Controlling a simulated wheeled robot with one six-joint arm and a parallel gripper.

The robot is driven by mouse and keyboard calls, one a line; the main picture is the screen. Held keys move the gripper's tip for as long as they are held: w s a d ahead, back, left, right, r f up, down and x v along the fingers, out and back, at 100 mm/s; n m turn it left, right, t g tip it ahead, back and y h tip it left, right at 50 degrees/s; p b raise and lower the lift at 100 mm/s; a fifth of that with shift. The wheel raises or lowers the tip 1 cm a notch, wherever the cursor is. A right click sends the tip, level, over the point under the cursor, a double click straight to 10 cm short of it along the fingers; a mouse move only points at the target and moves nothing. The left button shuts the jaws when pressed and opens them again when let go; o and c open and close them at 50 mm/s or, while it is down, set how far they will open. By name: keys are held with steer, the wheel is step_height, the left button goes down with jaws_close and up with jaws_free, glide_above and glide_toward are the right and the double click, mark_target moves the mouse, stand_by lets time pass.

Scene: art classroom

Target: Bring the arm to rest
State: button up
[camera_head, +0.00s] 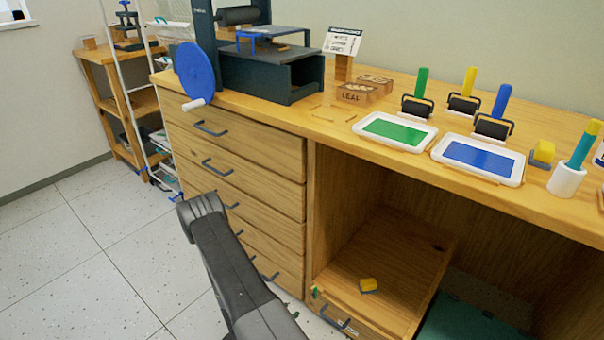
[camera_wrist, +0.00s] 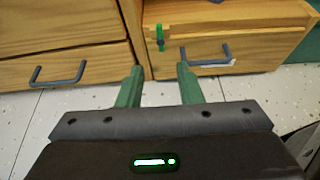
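My gripper (camera_wrist: 160,78) shows in the wrist view with its two green fingers apart and nothing between them. It faces the wooden cabinet front near floor level.
The wooden workbench (camera_head: 330,135) holds a press (camera_head: 270,75), a green ink tray (camera_head: 395,131), a blue ink tray (camera_head: 478,160) and several rollers. Drawer handles (camera_head: 212,129) stick out near my arm. Floor at left (camera_head: 80,250) is clear.

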mark_target(314, 292)
steer(key=b+x, duration=0.4)
steer(key=x, duration=1)
steer(key=shift+r+b, duration=0.15)
steer(key=shift+b, duration=0.2)
